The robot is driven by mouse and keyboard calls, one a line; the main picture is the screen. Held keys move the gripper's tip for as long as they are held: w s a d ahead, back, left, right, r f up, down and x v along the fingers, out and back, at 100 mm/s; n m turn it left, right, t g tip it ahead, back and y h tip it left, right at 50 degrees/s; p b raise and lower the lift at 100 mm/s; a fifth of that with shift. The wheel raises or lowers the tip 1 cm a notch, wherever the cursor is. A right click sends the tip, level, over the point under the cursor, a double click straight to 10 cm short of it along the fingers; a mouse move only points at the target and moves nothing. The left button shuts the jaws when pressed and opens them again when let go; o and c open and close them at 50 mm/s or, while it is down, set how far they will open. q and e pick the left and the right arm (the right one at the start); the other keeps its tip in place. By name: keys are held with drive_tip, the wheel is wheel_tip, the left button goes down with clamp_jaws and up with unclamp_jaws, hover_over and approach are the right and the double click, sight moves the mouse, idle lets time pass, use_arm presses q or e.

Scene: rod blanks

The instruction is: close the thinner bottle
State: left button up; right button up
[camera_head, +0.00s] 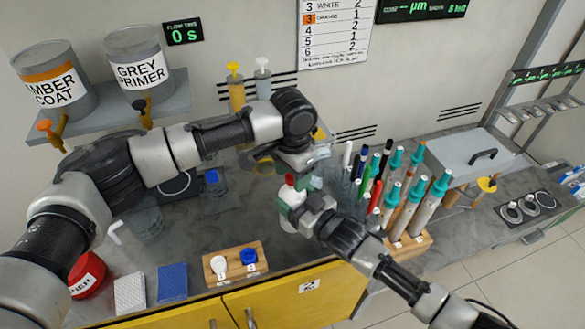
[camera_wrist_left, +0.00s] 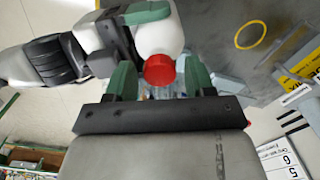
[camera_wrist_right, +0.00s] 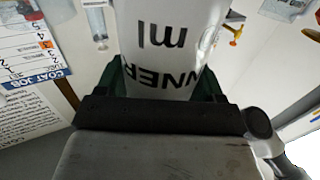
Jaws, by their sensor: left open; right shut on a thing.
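The thinner bottle is white with a red cap (camera_wrist_left: 159,70) at its mouth; the bottle (camera_wrist_right: 172,35) shows black lettering in the right wrist view. In the head view its red top (camera_head: 290,180) stands above the middle of the counter. My right gripper (camera_wrist_right: 162,80) is shut on the bottle's body. My left gripper (camera_wrist_left: 160,82) is open, with its green fingers on either side of the red cap, and a gap shows at each side. How tightly the cap sits cannot be told. In the head view my arms hide part of the bottle.
Several green-tipped rods and pens (camera_head: 410,205) stand close by at right. A wooden block (camera_head: 213,274) holds a white and a blue piece in front. Paint cans (camera_head: 55,85) sit on a shelf at left. A blue pad (camera_head: 173,282) lies at the front left.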

use_arm(q)
drive_tip(key=c, duration=1)
drive_tip(key=o, duration=1.1)
wheel_tip(320, 180, up, 12)
use_arm(e)
drive_tip(key=o, duration=1.8)
